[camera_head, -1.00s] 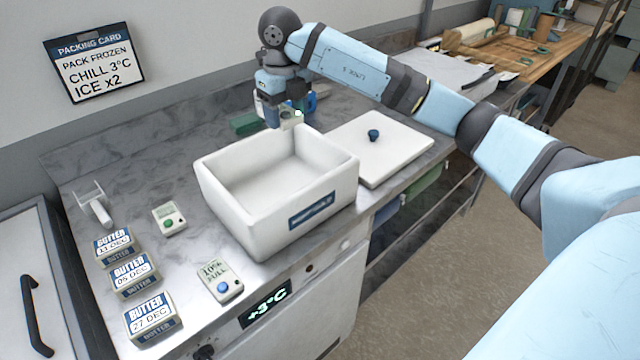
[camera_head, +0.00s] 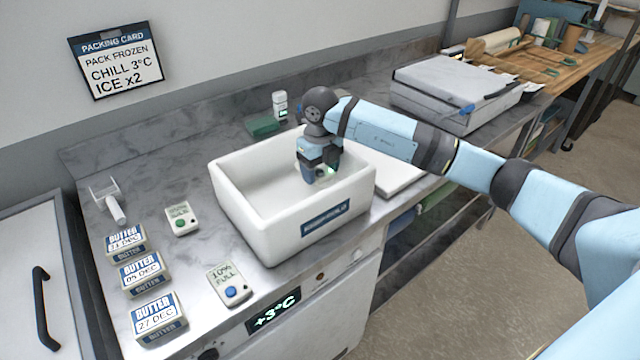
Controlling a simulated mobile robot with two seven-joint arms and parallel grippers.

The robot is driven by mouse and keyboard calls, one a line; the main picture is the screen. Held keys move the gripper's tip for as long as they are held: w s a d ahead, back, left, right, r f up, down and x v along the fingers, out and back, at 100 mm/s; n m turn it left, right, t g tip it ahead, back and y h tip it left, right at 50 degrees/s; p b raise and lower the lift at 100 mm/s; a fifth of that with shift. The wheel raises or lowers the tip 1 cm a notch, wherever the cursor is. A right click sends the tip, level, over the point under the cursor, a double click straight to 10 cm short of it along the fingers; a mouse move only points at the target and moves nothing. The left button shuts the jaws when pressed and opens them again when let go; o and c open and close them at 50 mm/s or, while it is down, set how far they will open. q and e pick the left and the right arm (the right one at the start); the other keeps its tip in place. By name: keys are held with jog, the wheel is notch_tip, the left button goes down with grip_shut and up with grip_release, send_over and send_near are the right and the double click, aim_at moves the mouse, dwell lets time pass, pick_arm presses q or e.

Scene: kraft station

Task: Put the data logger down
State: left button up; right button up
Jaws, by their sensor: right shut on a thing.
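My right gripper (camera_head: 320,176) reaches down into the open white box (camera_head: 345,208). It is shut on a small pale object, the data logger (camera_head: 323,172), which is mostly hidden by the fingers. I cannot tell whether the logger touches the box floor. Two similar small devices lie on the steel counter left of the box: one with a green button (camera_head: 181,219) and one with a blue button reading 10% full (camera_head: 229,286). My left gripper is not in view.
Several butter packs (camera_head: 158,317) stand in a row at the left, with a white scraper-like tool (camera_head: 110,200) behind. The box lid (camera_head: 385,170) lies right of the box. A dark green block (camera_head: 262,127) and a small bottle (camera_head: 280,105) stand behind it.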

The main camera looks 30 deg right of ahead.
jog(key=shift+f, duration=2.4)
jog(key=shift+f, duration=0.1)
jog(key=o, duration=0.9)
jog(key=shift+o, duration=0.2)
